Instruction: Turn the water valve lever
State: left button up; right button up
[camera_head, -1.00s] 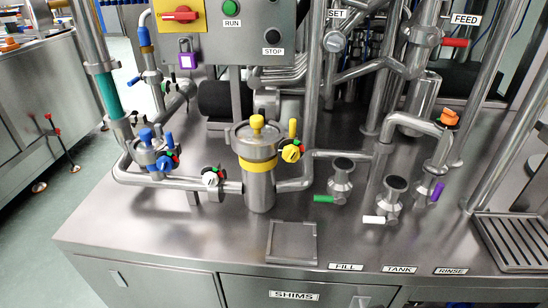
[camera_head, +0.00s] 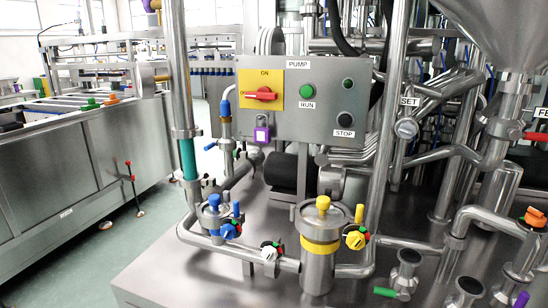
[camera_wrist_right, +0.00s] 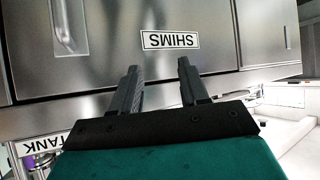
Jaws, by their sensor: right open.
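No part is labelled water, so I cannot tell which lever is the water valve's. In the head view a blue-topped valve (camera_head: 214,207) sits on the left pipe, with a small upright blue handle (camera_head: 236,211) and a blue knob (camera_head: 230,231) beside it. A blue-capped fitting (camera_head: 225,108) stands higher up, by the pump panel. A yellow-banded canister (camera_head: 319,246) stands to the right, with a yellow knob (camera_head: 356,239). My right gripper (camera_wrist_right: 158,78) is open and empty in the right wrist view, in front of the SHIMS drawer (camera_wrist_right: 205,22). My left gripper is out of view.
The pump panel (camera_head: 305,100) has a red switch, a green button and a black button. A white knob (camera_head: 270,252) is on the lower pipe. Pipes crowd the right side. Steel counter (camera_head: 160,270) is bare at the front left. Floor is open at the left.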

aim_at(213, 144)
jog(key=j+z, duration=0.2)
jog(key=j, duration=0.75)
jog(key=j+z, duration=0.2)
jog(key=j, duration=0.75)
jog(key=k+j+z, duration=0.2)
jog(key=j, duration=0.75)
jog(key=i+j+u, duration=0.1)
jog(key=j, duration=0.3)
jog(key=i+j+u, duration=0.1)
jog(key=j, duration=0.25)
jog(key=i+j+u, duration=0.1)
jog(key=i+j, duration=0.15)
jog(key=j, duration=0.15)
jog(key=i+j, duration=0.15)
jog(key=j, duration=0.2)
jog(key=i+j+u, duration=0.15)
jog(key=j, duration=0.2)
jog(key=i+l, duration=0.1)
jog(key=l, duration=0.15)
